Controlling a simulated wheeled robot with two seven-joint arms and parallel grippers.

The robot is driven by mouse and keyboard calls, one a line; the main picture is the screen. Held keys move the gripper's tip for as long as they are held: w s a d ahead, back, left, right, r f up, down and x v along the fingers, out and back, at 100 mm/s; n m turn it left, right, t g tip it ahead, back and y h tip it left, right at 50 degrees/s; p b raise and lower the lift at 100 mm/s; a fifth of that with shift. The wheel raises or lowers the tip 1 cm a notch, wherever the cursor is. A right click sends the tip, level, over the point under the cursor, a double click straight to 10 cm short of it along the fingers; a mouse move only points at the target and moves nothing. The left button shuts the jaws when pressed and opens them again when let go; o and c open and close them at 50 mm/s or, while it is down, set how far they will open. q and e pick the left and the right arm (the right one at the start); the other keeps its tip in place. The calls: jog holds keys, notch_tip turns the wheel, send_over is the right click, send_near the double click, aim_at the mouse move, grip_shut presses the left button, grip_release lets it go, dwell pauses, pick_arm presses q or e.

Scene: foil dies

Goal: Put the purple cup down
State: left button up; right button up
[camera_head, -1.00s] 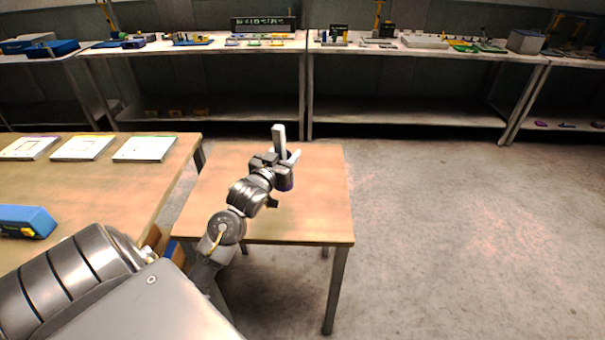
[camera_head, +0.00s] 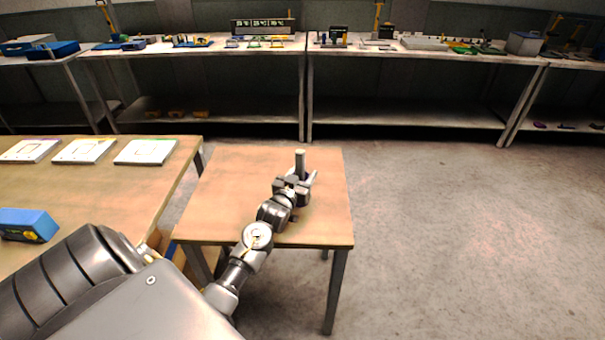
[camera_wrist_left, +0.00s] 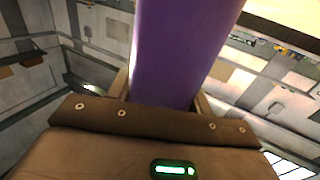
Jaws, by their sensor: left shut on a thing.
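The purple cup (camera_wrist_left: 180,50) fills the upper middle of the left wrist view, between the fingers of my left gripper. My left gripper (camera_head: 303,172) is shut on it, over the far right part of the small wooden table (camera_head: 225,210) in the head view. In the head view the cup is hidden behind the gripper and wrist. I cannot tell whether its bottom touches the table. My right gripper is not in view.
A larger wooden table (camera_head: 100,195) stands at the left, with white square plates (camera_head: 146,151) and a blue box (camera_head: 27,225). The small table's left part is bare. Long shelves (camera_head: 410,50) with assorted items line the back. Open floor lies at the right.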

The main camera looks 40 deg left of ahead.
pick_arm(q)
jog(key=shift+f, duration=0.1)
jog(key=o, duration=1.3)
jog(key=shift+r, duration=0.2)
jog(key=b+v, duration=0.1)
jog(key=v, duration=1.1)
jog(key=shift+b, duration=0.35)
